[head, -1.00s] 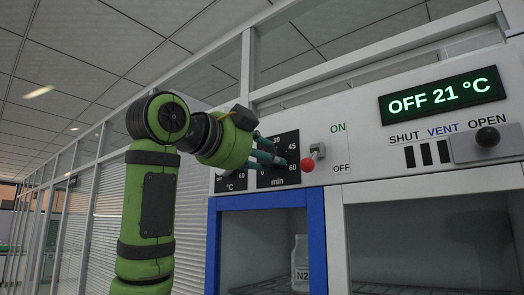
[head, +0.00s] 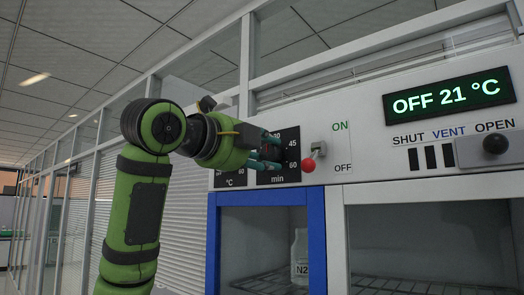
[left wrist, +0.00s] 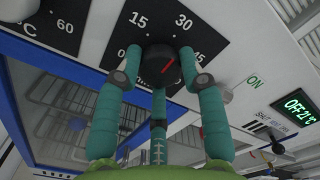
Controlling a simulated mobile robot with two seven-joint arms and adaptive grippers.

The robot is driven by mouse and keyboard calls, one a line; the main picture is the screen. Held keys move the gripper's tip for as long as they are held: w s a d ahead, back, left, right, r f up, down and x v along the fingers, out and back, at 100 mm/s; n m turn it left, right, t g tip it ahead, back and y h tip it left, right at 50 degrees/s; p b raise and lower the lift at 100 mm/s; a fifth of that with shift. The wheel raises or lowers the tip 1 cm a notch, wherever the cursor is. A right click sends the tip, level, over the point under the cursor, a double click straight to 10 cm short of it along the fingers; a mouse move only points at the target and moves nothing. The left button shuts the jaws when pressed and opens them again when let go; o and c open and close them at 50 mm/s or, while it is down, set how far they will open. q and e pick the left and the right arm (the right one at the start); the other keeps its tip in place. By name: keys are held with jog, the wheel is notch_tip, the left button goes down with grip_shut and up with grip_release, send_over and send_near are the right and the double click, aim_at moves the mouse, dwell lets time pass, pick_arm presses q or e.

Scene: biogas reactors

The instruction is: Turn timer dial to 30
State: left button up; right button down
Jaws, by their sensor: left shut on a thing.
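The timer dial (left wrist: 158,64) is a dark round knob with a red mark, on a black scale plate marked min (head: 287,176). In the left wrist view the red mark points up and to the right, seemingly between 30 and 45. My left gripper (head: 272,152) is shut on the dial, its teal fingers around it; in the left wrist view they show on both sides and below (left wrist: 160,75). In the head view the fingers largely hide the dial and part of its scale. My right gripper is not in view.
A switch with a red knob (head: 309,165) sits close to the right of the dial, between ON and OFF labels. The °C scale (head: 230,178) is on the left. A display (head: 449,96) reads OFF 21 °C. A vent lever with a black knob (head: 495,143) is farther right.

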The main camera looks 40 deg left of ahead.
pick_arm(q)
jog(key=shift+w+d+f, duration=0.1)
jog(key=shift+d+f, duration=0.05)
jog(key=shift+f, duration=0.1)
jog(key=o, duration=1.2)
jog(key=shift+c, duration=0.2)
jog(key=shift+d+r, duration=0.1)
jog(key=shift+d, duration=0.1)
jog(key=shift+s+a, duration=0.15)
jog(key=shift+s, duration=0.2)
jog(key=s, duration=1.1)
jog(key=shift+a, duration=0.3)
